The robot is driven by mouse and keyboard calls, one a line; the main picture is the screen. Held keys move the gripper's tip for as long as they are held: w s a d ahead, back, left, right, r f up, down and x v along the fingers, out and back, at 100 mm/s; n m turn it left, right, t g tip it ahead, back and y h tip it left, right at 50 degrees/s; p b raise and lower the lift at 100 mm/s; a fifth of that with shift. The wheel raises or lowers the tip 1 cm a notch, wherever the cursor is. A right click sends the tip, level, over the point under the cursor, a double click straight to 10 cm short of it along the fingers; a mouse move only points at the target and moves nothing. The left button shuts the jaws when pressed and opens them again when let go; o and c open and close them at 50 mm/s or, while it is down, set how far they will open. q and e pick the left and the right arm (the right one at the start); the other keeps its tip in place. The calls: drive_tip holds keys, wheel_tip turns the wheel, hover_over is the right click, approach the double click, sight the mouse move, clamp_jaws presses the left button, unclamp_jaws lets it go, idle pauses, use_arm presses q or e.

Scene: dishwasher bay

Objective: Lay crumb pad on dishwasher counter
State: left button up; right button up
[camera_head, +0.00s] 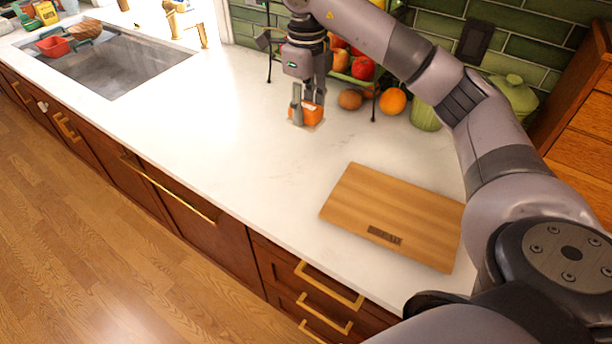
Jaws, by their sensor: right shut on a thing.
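My right gripper (305,106) reaches down from the top of the view over the white counter (245,130). It is shut on a small orange pad (315,113), which looks like the crumb pad, with a pale beige edge low on it. The pad is at or just above the counter surface; I cannot tell whether it touches. The fingers hide part of it. My left gripper is not in view.
A wooden cutting board (390,215) lies on the counter at right. A fruit rack with tomatoes (362,68), an orange (392,101) and a green canister (425,115) stand behind. The sink (120,65) is at left. Counter between sink and board is clear.

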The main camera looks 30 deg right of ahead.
wheel_tip(320, 180, down, 5)
drive_tip(key=p, duration=0.2)
hover_over(306, 181)
wheel_tip(306, 181, down, 9)
drive_tip(key=shift+s+r, duration=0.1)
drive_tip(key=shift+r, duration=0.1)
wheel_tip(306, 181, down, 5)
drive_tip(key=shift+r+p, duration=0.1)
drive_tip(key=shift+p, duration=0.55)
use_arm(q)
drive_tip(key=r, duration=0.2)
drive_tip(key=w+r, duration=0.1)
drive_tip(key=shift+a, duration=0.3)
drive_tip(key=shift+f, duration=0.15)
use_arm(e)
drive_tip(key=shift+f, duration=0.2)
drive_tip(key=o, duration=0.6)
drive_tip(key=shift+c, duration=0.2)
drive_tip(key=o, duration=0.5)
